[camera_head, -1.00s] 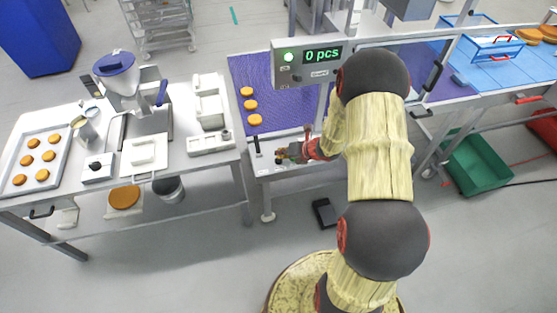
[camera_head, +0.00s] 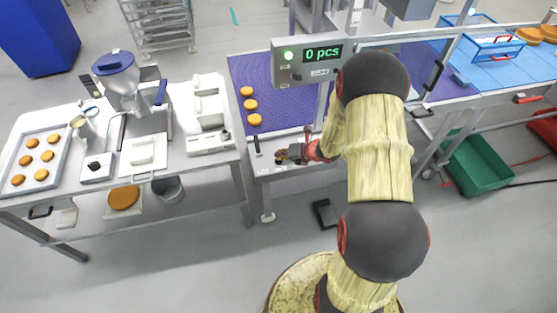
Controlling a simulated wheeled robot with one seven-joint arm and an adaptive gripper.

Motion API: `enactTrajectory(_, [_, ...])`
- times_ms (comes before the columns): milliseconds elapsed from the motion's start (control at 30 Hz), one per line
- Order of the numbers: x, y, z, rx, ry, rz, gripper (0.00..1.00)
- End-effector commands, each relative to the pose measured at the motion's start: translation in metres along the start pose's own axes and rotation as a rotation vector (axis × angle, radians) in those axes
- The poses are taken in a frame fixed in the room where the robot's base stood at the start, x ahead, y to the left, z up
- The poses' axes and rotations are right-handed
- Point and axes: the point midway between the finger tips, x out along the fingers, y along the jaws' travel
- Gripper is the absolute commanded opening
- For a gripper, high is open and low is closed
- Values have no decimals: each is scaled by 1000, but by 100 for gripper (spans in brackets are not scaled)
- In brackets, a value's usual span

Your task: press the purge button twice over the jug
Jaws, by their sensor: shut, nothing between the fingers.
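A metal jug (camera_head: 88,130) stands on the left table, between the tray of rounds and the depositing machine (camera_head: 122,80) with its blue-rimmed hopper. A small white box with a black knob (camera_head: 95,166) sits in front of it. I cannot tell which control is the purge button; no label is readable. My gripper (camera_head: 280,155) is shut and empty, over the near end of the purple conveyor's frame, well to the right of the jug and machine. Its fingertips are small and partly unclear.
A tray (camera_head: 62,142) of several orange rounds lies at the left. A white scale-like unit (camera_head: 208,143) stands at the table's right end. Three rounds lie on the purple belt (camera_head: 280,90). A green crate (camera_head: 478,160) is on the floor at right.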

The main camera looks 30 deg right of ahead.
Motion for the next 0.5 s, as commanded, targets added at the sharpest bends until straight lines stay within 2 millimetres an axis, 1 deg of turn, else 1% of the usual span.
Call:
enactTrajectory(267, [-1, 0, -1, 1, 2, 0, 0])
enactTrajectory(500, [-8, 6, 5, 0, 1, 0, 0])
